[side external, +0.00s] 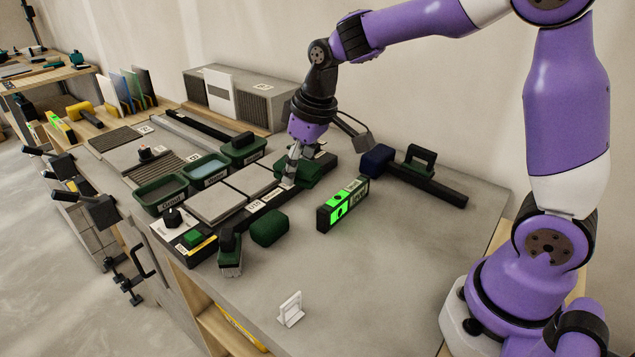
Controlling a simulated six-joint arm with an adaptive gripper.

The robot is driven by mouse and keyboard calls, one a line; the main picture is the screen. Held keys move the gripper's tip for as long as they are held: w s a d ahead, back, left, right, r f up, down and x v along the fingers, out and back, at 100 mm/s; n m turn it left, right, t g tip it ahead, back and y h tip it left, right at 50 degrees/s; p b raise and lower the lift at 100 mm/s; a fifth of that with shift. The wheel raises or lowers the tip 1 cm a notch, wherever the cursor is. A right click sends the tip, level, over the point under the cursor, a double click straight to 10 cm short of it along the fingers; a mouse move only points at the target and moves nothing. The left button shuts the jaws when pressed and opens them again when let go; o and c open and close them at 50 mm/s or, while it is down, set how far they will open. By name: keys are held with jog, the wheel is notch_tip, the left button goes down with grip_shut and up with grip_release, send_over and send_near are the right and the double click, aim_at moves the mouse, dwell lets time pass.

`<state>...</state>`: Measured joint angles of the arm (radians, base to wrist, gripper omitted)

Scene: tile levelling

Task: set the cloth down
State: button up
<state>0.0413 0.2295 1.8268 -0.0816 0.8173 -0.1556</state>
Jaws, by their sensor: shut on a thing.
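My gripper (289,182) points down over the middle of the bench, at the right end of the tile row. The cloth sits low, close to a dark block at the bench surface. At this size I cannot tell whether it touches the surface. The fingers and the wrist hide part of it.
A green-lit level (342,204) stands just right of the gripper. A dark green rounded block (269,228) and a brush-like tool (230,252) lie in front. Labelled trays (161,195) are left. The front right bench is mostly clear.

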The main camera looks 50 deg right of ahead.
jog(key=shift+w+d+f+m+h, duration=0.1)
jog(key=shift+d+f+m+h, duration=0.05)
jog(key=shift+d+m, duration=0.4)
jog(key=shift+d+f+m+h, duration=0.1)
jog(key=shift+d+m+h, duration=0.05)
jog(key=shift+d+m, duration=0.35)
send_over(326, 190)
jog(key=s, duration=0.1)
notch_tip(326, 190, down, 6)
jog(key=shift+f, duration=2.2)
jog(key=shift+f, duration=0.15)
jog(key=o, duration=1.1)
jog(key=shift+o, duration=0.2)
